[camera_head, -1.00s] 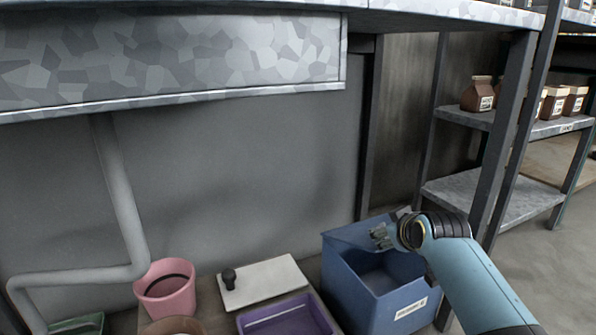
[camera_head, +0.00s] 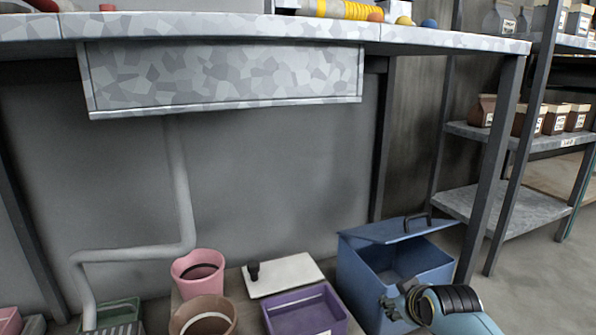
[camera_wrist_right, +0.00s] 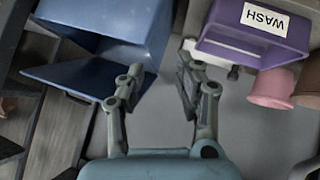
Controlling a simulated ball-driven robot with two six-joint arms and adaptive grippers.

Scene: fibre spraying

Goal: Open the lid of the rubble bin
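The rubble bin (camera_head: 362,281) is a blue box at the lower right of the head view, its dark inside showing. My right gripper (camera_head: 392,306) is in front of the bin, apart from the lid. In the wrist view the right gripper (camera_wrist_right: 157,82) has its fingers spread with nothing between them, and blue panels of the bin (camera_wrist_right: 135,22) show at the upper left. The bin's front is partly hidden by my arm. My left gripper is out of view.
A purple tray (camera_head: 334,314) labelled WASH in the wrist view, a white board (camera_head: 290,277) with a black knob, a pink pot (camera_head: 197,277) and a brown pot (camera_head: 204,318) stand left of the bin. A table leg (camera_head: 488,160) and shelves (camera_head: 500,205) are at right.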

